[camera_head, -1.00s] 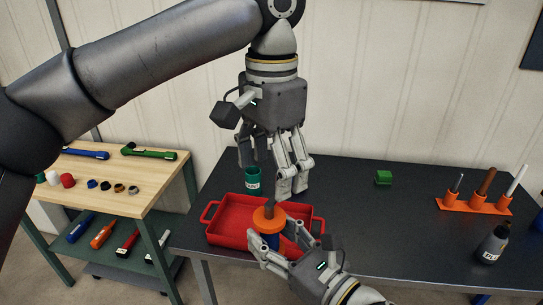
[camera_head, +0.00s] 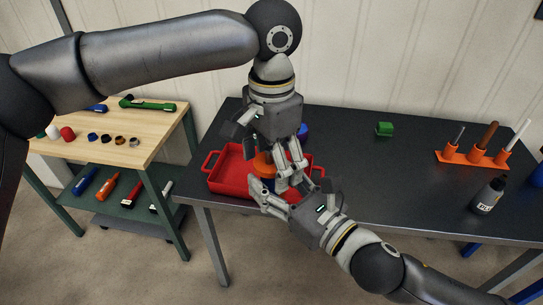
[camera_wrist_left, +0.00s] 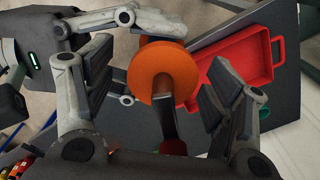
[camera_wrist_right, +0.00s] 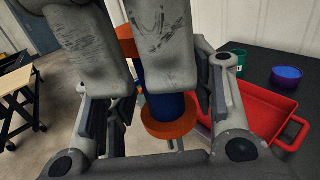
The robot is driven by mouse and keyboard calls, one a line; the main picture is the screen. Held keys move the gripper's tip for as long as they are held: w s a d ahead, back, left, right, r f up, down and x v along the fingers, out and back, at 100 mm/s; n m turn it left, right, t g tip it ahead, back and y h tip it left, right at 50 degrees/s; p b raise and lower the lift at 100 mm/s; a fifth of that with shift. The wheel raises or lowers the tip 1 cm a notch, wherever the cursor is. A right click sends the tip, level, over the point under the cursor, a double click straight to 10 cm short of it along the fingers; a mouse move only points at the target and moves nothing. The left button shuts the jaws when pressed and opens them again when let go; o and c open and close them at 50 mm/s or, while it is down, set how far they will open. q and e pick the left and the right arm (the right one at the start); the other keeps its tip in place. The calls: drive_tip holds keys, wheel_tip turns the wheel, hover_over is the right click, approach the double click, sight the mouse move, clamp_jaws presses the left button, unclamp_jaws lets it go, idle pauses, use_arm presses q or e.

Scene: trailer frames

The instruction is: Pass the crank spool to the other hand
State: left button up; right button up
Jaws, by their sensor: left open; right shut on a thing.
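The crank spool has orange flanges and a blue core. It shows in the head view (camera_head: 262,167), partly hidden by the grippers. My right gripper (camera_head: 270,194) is shut on it and holds it up near the red tray (camera_head: 230,186). My left gripper (camera_head: 283,181) points down from above, open, with its fingers around the spool's upper part. In the left wrist view the orange flange (camera_wrist_left: 160,70) and dark crank lie between the open fingers. In the right wrist view the blue core and lower orange flange (camera_wrist_right: 170,122) show behind my left gripper's fingers (camera_wrist_right: 125,60).
The dark table (camera_head: 380,180) bears a green block (camera_head: 384,129), an orange stand (camera_head: 470,157) with upright rods and a dark bottle (camera_head: 488,197). A wooden workbench (camera_head: 155,125) is at left.

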use_arm(q)
drive_tip(key=c, duration=1.2)
use_arm(e)
drive_tip(key=o, duration=1.2)
